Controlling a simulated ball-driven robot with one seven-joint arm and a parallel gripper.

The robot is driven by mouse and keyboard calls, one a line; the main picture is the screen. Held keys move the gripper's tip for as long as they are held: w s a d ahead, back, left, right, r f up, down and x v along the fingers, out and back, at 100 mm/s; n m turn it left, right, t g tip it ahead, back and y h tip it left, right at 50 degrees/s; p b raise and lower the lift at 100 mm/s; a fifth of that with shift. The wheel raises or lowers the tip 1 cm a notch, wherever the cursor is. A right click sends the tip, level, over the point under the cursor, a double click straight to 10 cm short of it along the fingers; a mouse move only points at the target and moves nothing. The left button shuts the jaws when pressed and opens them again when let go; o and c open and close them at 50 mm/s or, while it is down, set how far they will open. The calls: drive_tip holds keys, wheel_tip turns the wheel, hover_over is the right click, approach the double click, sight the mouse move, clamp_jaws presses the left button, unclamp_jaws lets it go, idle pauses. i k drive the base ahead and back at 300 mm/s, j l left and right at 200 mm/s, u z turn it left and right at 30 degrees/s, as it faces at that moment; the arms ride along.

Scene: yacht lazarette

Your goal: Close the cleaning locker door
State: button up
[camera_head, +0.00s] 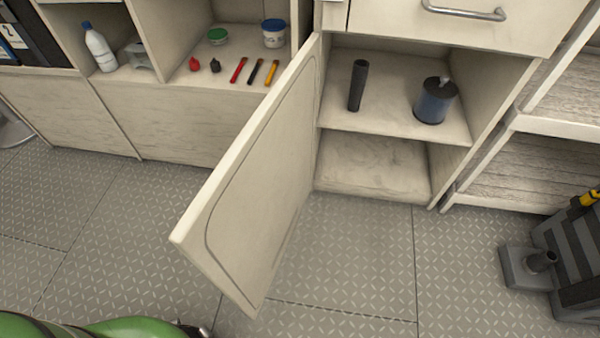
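The cleaning locker door (262,180) is a pale wooden panel with a dark routed outline. It stands wide open, swung out toward me from the left side of the locker. The locker (375,166) is open to view, with an upper shelf and an empty lower floor. A dark cylinder (357,85) and a blue-grey canister with a black top (435,100) stand on its shelf. My gripper is not in view.
A drawer with a metal handle (463,11) sits above the locker. Open shelves on the left hold a white bottle (99,47), tubs and small tools. A dark grey object (569,262) stands at the right. Green rounded shapes (150,327) show at the bottom left. The tread-plate floor (362,255) right of the door is clear.

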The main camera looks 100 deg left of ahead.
sight(238, 230)
drive_tip(key=k+u, duration=0.3)
drive_tip(key=u, duration=0.15)
drive_tip(key=k+u, duration=0.25)
drive_tip(key=u, duration=0.25)
drive_tip(key=k+j+u, duration=0.25)
drive_tip(key=u, duration=0.4)
drive_tip(key=k+j+z, duration=0.15)
drive_tip(key=z, duration=0.15)
